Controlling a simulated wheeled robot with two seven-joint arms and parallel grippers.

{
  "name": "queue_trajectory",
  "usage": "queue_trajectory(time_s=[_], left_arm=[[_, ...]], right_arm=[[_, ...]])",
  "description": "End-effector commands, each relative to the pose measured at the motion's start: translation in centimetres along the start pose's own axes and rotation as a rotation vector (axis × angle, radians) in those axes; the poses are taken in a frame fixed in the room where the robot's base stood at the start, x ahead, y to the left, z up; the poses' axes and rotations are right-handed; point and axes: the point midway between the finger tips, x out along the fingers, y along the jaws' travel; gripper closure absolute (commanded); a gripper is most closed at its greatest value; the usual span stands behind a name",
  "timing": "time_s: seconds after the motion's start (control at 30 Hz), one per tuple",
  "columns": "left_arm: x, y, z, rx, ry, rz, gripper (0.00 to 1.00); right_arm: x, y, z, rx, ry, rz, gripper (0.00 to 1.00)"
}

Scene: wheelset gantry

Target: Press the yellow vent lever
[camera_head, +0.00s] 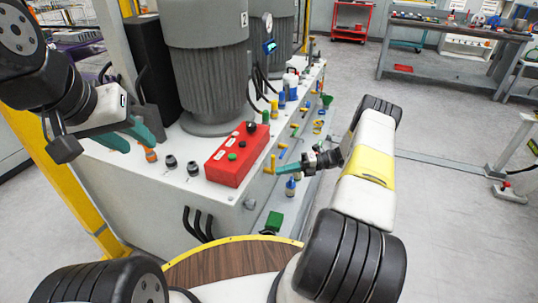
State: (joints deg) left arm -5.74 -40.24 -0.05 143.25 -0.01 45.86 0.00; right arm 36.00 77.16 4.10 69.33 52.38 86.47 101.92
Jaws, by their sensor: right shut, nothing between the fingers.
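A yellow lever (272,163) stands on the side of the grey machine cabinet, just right of the red control box. My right gripper (279,170) is shut and empty, with its teal fingertips at the lever's lower end. They look to be touching or very close; I cannot tell which. My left gripper (143,148) is over the cabinet top at the left, its teal fingers apart, near an orange-capped fitting (151,155). Nothing shows between its fingers. Other small yellow handles (294,130) sit further back along the same edge.
The red control box (236,155) with buttons stands left of the lever. Large grey motor cylinders (205,70) rise behind it. Blue and green fittings (291,187) line the cabinet side. A workbench (440,62) and red cart (350,22) stand far back. The floor at right is mostly clear.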

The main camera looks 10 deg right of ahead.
Motion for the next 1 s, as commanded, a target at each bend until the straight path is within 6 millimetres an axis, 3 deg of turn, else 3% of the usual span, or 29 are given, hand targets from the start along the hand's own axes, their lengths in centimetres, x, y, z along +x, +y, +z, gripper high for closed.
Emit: queue_trajectory(time_s=[0.2, 0.4, 1.0], left_arm=[[0.1, 0.0, 0.0, 0.001, -0.002, 0.0, 0.64], [0.1, 0.0, 0.0, 0.001, -0.002, 0.0, 0.64], [0.1, 0.0, 0.0, 0.001, -0.002, 0.0, 0.64]], right_arm=[[-4.4, -1.0, -0.2, 0.001, -0.001, 0.0, 1.0], [-7.0, -1.4, -0.3, 0.003, 0.0, 0.001, 1.0], [-7.7, -1.4, -0.3, 0.0, 0.005, 0.001, 1.0]])
